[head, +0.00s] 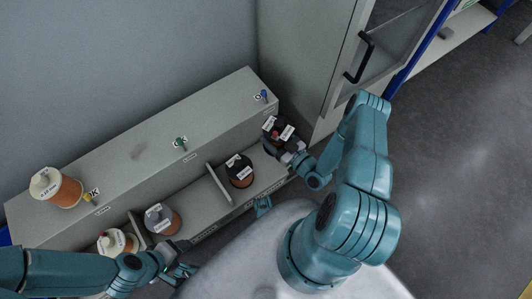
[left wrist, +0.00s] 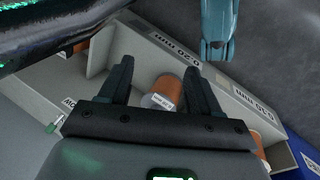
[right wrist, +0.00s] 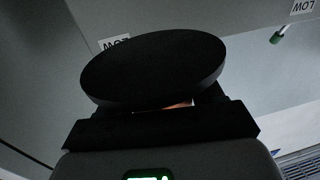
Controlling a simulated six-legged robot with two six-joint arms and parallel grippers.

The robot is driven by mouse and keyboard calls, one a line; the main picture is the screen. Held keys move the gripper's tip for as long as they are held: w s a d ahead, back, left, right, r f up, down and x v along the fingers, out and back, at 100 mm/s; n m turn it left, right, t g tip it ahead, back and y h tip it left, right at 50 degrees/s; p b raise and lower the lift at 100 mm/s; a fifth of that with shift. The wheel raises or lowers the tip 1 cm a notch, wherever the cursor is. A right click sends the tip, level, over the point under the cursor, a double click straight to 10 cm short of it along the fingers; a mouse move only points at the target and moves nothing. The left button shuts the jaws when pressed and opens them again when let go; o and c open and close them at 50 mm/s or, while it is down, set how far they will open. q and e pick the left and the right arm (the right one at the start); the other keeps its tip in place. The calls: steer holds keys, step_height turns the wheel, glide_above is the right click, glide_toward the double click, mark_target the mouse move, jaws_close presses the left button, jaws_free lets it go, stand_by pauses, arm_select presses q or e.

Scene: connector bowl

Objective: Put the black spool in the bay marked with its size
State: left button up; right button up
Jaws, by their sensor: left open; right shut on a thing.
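My right gripper (head: 290,150) is shut on a black spool (head: 278,130) with white labels, at the right end of the bay unit. In the right wrist view its black disc (right wrist: 155,70) fills the jaws; I cannot tell if it touches the floor of the bay. Another black-topped spool (head: 238,170) with copper winding stands in the right bay, just right of a divider. My left gripper (head: 180,268) is open and empty, near the front of the middle bay; in the left wrist view, a grey-topped spool (left wrist: 165,95) shows beyond its fingers. Spool sizes are too small to read.
The bay unit (head: 130,150) has dividers (head: 218,185) and front labels, including 0.20 MM (left wrist: 175,50) and 0.10 MM (left wrist: 252,100). A white-topped spool (head: 115,242) stands in the left bay, another (head: 58,188) on the ledge. Blue (head: 263,96), green (head: 180,142) and yellow knobs line the ledge. A cabinet (head: 305,60) stands right.

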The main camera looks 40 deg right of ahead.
step_height(320, 180, down, 13)
steer(key=b, duration=0.5)
steer(key=shift+r, duration=0.2)
step_height(320, 180, down, 4)
steer(key=shift+r+b, duration=0.1)
steer(key=shift+b, duration=1.05)
arm_select(q)
step_height(320, 180, down, 8)
steer(key=w+a, duration=0.1)
steer(key=w, duration=0.1)
steer(key=shift+a+r+n+t, duration=0.2)
steer(key=shift+r+n+t, duration=0.1)
steer(key=shift+t, duration=0.1)
steer(key=shift+f, duration=0.15)
arm_select(e)
steer(key=shift+f, duration=0.2)
steer(key=o, duration=1.3)
